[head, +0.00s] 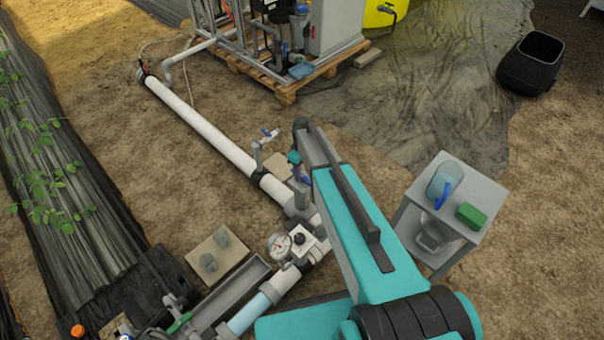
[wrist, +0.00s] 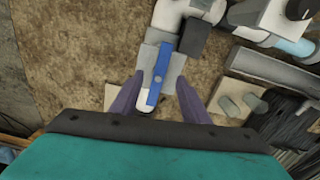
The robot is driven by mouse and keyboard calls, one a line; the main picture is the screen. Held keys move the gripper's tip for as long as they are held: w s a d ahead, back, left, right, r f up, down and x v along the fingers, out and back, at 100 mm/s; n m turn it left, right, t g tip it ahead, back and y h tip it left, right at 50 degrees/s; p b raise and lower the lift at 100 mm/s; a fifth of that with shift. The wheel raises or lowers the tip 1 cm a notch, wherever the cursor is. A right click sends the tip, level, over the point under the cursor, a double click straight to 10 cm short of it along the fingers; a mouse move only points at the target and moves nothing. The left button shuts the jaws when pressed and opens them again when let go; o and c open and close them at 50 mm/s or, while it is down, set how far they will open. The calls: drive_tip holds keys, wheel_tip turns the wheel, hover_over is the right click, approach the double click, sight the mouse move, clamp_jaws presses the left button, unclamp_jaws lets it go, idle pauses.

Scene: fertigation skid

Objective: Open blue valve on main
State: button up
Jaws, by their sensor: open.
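In the wrist view, the blue valve lever (wrist: 160,68) sits on a grey valve body (wrist: 174,76). It points down the picture, roughly along the white pipe run. My gripper (wrist: 161,80) is open, with one purple finger on each side of the lever. I see a gap beside the lever on both sides and cannot tell whether the fingers touch the valve body. In the head view, my arm covers most of my gripper and this valve; a little blue (head: 301,179) shows beside the arm. The white main pipe (head: 208,127) runs up left from there.
Another blue-handled valve (head: 268,134) stands on a riser from the main. A pressure gauge (head: 280,245) and a white box with a dark knob (head: 302,240) are nearby. A grey stand (head: 479,173) holds a jug and green block at right. Bare soil lies between.

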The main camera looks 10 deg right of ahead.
drive_tip(key=shift+r+p, duration=0.8)
drive_tip(key=shift+r, duration=1.25)
drive_tip(key=shift+s+r+m, duration=0.25)
drive_tip(key=shift+s+m, duration=0.05)
drive_tip(key=shift+s, duration=0.25)
drive_tip(key=s+r+m, duration=0.4)
drive_tip(key=s+m, duration=0.2)
drive_tip(key=s, duration=1)
drive_tip(key=s+f+g, duration=0.1)
drive_tip(key=s+f, duration=0.4)
drive_tip(key=s, duration=0.3)
drive_tip(key=s+f+m+g, duration=0.1)
drive_tip(key=s+f+g, duration=0.1)
drive_tip(key=s+f, duration=0.3)
drive_tip(key=s+f+g, duration=0.2)
drive_tip(key=s+f, duration=0.3)
drive_tip(key=s, duration=0.7)
drive_tip(key=shift+s+f+m, duration=0.2)
drive_tip(key=shift+m, duration=0.1)
